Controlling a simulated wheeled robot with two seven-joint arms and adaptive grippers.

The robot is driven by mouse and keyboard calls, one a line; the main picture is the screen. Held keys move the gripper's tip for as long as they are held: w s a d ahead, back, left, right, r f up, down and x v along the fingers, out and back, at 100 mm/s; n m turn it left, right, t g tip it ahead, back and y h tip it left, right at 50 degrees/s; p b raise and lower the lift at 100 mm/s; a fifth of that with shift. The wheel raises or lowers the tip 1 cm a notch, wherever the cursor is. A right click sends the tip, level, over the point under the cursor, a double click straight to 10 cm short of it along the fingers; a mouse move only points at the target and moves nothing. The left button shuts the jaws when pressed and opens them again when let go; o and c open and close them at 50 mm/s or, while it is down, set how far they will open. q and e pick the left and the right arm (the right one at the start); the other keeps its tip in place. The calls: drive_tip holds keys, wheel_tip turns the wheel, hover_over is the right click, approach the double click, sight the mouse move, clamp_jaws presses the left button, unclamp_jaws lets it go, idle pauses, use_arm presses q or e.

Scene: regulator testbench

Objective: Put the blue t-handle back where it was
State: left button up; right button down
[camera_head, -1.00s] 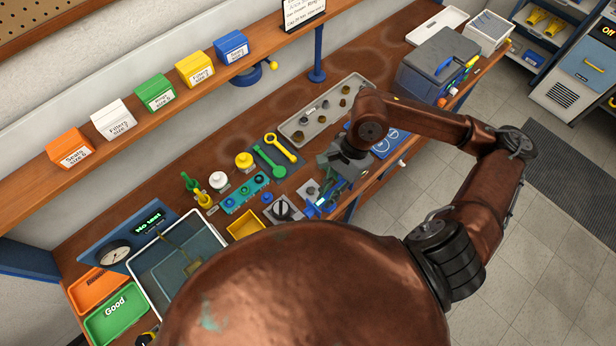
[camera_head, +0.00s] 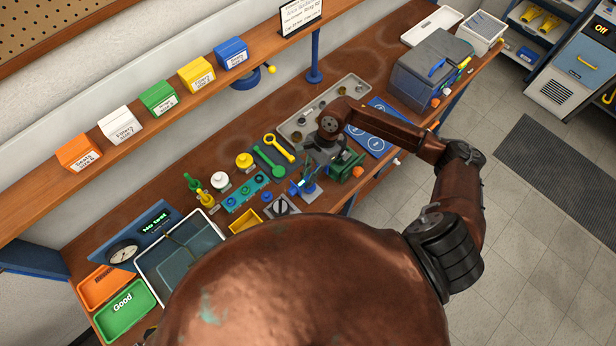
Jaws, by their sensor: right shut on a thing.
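My right gripper (camera_head: 309,177) reaches in from the right over the middle of the bench. It is shut on the blue t-handle (camera_head: 297,188), which shows small and partly covered by the fingers. The handle is just above or at a small grey fixture (camera_head: 312,194); I cannot tell whether it touches it. My left gripper is not in view.
A grey block with a black knob (camera_head: 283,207), a yellow bin (camera_head: 246,222) and a teal block (camera_head: 245,193) stand left of the gripper. A green block (camera_head: 345,165) stands right of it. Wrenches (camera_head: 268,162) and a grey parts tray (camera_head: 295,128) lie behind.

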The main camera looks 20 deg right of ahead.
drive_tip(key=shift+f, duration=0.35)
drive_tip(key=shift+f+b, duration=0.2)
drive_tip(key=shift+b, duration=0.15)
drive_tip(key=c, duration=2)
unclamp_jaws()
drive_tip(key=shift+o, duration=0.2)
